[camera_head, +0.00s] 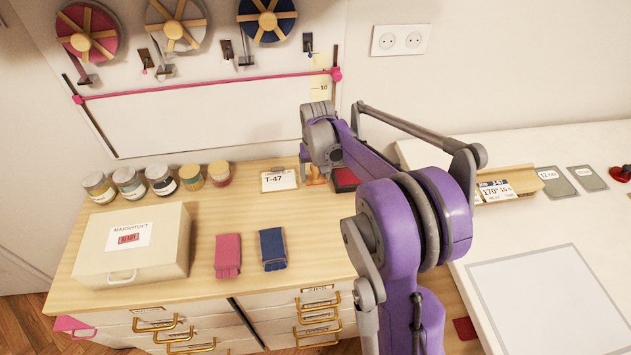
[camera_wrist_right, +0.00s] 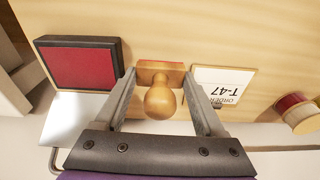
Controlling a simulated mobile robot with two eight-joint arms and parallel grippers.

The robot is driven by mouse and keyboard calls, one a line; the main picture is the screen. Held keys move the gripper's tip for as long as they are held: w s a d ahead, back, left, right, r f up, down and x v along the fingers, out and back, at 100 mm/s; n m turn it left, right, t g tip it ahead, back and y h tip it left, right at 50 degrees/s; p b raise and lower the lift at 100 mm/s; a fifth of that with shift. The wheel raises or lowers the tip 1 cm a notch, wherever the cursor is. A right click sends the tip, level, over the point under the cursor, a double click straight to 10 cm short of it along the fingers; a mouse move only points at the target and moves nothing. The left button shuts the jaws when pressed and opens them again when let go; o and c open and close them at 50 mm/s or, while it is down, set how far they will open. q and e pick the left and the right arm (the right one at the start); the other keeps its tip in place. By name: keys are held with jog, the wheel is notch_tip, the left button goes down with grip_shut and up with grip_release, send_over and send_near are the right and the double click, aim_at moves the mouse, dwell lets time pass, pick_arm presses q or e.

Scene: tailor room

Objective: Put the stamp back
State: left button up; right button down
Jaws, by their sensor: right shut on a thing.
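The stamp has a round wooden handle and a wooden base; in the right wrist view the stamp (camera_wrist_right: 160,98) sits between the fingers of my right gripper (camera_wrist_right: 160,92), which is shut on it. A red ink pad (camera_wrist_right: 82,63) in a dark frame lies to its left in that view; in the head view part of the ink pad (camera_head: 345,178) shows beside my purple right arm. The order card T-47 (camera_head: 278,179) lies left of the gripper on the wooden counter; it also shows in the wrist view (camera_wrist_right: 222,84). In the head view my arm mostly hides the stamp. My left gripper is out of view.
A white table (camera_head: 570,230) is on the right. A wall rail (camera_head: 210,85) is behind.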

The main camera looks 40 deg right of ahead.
aim_at(315, 178)
jog(key=shift+f, duration=1.5)
jog(key=shift+f, duration=0.1)
jog(key=shift+f+b, duration=0.25)
jog(key=shift+b, duration=0.05)
jog(key=shift+c, duration=1.4)
grip_release()
jog(key=shift+s+a, duration=0.1)
